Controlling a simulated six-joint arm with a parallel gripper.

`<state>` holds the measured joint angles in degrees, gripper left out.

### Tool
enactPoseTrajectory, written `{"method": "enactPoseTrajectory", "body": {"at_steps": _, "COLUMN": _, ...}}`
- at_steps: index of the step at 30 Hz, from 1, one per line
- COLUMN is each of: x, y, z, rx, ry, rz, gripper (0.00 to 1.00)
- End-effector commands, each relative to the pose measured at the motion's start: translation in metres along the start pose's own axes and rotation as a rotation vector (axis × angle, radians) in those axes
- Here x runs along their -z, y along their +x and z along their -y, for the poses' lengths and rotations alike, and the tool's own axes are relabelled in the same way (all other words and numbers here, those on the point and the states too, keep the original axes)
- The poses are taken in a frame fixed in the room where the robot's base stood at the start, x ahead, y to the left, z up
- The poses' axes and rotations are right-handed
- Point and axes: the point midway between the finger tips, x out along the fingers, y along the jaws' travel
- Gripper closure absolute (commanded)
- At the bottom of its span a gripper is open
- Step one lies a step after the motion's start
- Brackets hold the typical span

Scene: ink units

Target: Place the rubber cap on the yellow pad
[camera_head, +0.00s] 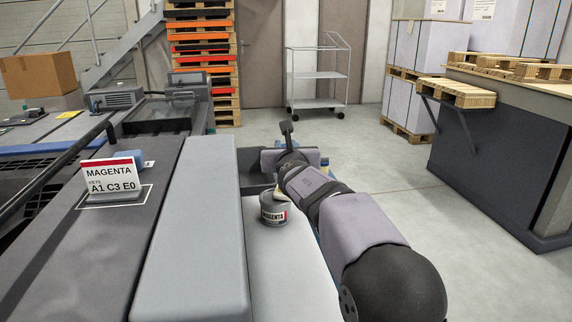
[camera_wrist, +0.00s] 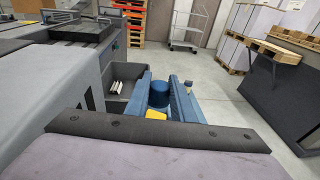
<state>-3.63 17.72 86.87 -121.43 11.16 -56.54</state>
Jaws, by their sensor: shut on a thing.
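In the wrist view my gripper (camera_wrist: 160,82) has its two blue fingers shut on a dark blue round piece, which I take for the rubber cap (camera_wrist: 158,93). A yellow patch (camera_wrist: 155,115) shows between the fingers, nearer my wrist than the cap. It may be the yellow pad, but I cannot tell whether the cap touches it. In the head view my arm hides most of the gripper, and the cap cannot be made out.
A magenta ink tin (camera_head: 274,210) stands on the light ledge, close beside my arm. A label stand (camera_head: 110,177) stands on the dark machine top at left. A dark open bin (camera_wrist: 122,88) lies left of the fingers. Open floor (camera_head: 390,165) lies to the right.

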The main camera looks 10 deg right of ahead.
Motion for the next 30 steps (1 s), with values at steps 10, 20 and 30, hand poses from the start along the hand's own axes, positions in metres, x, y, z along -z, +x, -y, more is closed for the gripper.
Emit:
{"method": "enactPoseTrajectory", "body": {"at_steps": 10, "x": 0.033, "y": 0.005, "z": 0.000, "rx": 0.000, "ry": -0.001, "rz": -0.001, "gripper": 0.99}}
{"method": "enactPoseTrajectory", "body": {"at_steps": 20, "x": 0.036, "y": 0.005, "z": 0.000, "rx": 0.000, "ry": 0.000, "rz": 0.000, "gripper": 0.99}}
{"method": "enactPoseTrajectory", "body": {"at_steps": 30, "x": 0.039, "y": 0.006, "z": 0.000, "rx": 0.000, "ry": 0.000, "rz": 0.000, "gripper": 0.59}}
